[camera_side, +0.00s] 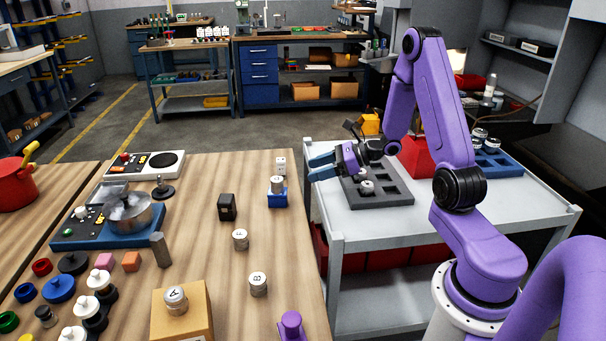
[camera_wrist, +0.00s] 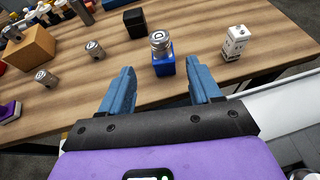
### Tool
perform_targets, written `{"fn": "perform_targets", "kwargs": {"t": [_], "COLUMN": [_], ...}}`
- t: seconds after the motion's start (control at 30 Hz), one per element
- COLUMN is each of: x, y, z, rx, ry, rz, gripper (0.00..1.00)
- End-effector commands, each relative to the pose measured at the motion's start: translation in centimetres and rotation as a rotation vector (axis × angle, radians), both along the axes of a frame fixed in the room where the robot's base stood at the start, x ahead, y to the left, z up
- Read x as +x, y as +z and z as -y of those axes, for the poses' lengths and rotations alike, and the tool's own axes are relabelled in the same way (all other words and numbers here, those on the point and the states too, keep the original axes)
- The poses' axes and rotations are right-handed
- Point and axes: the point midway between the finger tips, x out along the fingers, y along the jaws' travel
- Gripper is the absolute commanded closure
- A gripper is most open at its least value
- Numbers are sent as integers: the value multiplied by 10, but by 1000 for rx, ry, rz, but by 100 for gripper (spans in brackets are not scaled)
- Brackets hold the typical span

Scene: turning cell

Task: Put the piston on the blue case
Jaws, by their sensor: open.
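A metal piston (camera_side: 277,184) stands upright on the small blue case (camera_side: 277,200) near the right edge of the wooden table. In the wrist view the lettered piston (camera_wrist: 160,42) sits on top of the blue case (camera_wrist: 164,66), ahead of my fingers. My gripper (camera_side: 312,167) is open and empty, to the right of the case and above the gap between table and cart. Its blue fingers (camera_wrist: 160,82) are spread apart and do not appear to touch the case or piston.
Other lettered pistons stand on the table (camera_side: 240,239) (camera_side: 258,284) and on a cardboard-coloured block (camera_side: 190,322). A black block (camera_side: 227,207) and a white bottle-like item (camera_wrist: 236,42) are near the case. A grey tray (camera_side: 398,199) on the cart holds more metal parts.

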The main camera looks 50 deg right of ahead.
Motion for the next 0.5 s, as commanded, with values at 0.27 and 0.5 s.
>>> {"fn": "perform_targets", "kwargs": {"t": [0.27, 0.5], "x": [-13, -60], "y": [11, 32], "z": [-22, -129], "rx": [-35, -207], "ry": [124, 690], "rz": [14, 102], "gripper": [37, 37]}}
